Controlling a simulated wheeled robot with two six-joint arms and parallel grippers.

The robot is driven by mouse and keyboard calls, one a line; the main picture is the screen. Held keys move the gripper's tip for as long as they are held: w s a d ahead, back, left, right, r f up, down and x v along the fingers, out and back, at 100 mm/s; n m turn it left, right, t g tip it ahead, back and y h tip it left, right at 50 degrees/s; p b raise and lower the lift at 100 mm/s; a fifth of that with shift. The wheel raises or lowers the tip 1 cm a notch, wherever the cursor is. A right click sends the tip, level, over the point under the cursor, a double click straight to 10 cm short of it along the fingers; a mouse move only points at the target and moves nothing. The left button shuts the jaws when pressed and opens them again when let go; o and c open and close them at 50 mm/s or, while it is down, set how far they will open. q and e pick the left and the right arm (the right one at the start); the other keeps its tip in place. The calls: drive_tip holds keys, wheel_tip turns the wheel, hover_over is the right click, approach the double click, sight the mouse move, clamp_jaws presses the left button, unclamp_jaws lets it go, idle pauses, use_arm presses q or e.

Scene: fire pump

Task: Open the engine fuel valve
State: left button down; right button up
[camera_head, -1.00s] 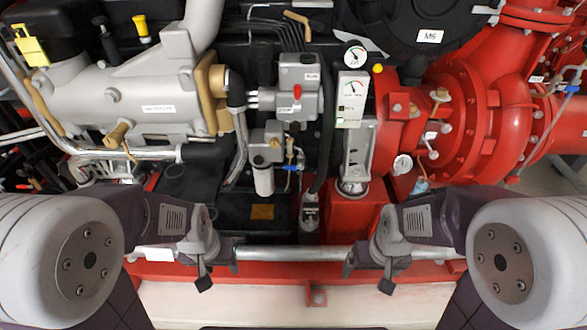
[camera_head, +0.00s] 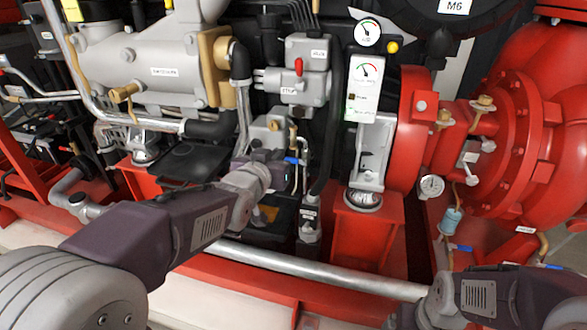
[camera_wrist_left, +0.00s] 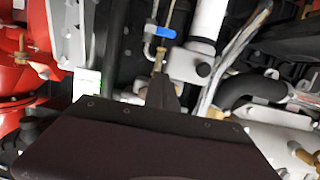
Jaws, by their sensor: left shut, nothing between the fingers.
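A small valve with a blue lever (camera_head: 293,160) sits on thin piping in the middle of the engine; I take it for the engine fuel valve. The same blue lever (camera_wrist_left: 165,32) shows in the left wrist view, lying across a pipe with a brass fitting below it. My left gripper (camera_head: 279,160) is shut and empty, just beside the lever in the head view. In the wrist view its dark fingers (camera_wrist_left: 161,85) point toward the valve, short of the lever; contact cannot be told. My right gripper (camera_head: 403,318) is low at the bottom edge, partly cut off, its jaws unclear.
A grey box with a red switch (camera_head: 298,68) is above the valve. A gauge panel (camera_head: 367,85) and a red pump (camera_head: 510,140) stand to the right. A silver pipe (camera_head: 310,270) and red frame run along the front. Other blue levers (camera_head: 462,248) are at lower right.

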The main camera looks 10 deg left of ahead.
use_arm(q)
drive_tip(key=shift+d+r, duration=0.1)
drive_tip(key=b, duration=0.3)
hover_over(295, 161)
drive_tip(key=s+a, duration=0.1)
drive_tip(key=s, duration=0.2)
drive_tip(key=f, duration=0.2)
drive_tip(key=shift+w+a+f, duration=0.2)
drive_tip(key=shift+f, duration=0.15)
drive_tip(key=f, duration=0.1)
drive_tip(key=f+b, duration=0.2)
drive_tip(key=f, duration=0.1)
drive_tip(key=shift+w, duration=0.35)
drive_tip(key=shift+r, duration=0.1)
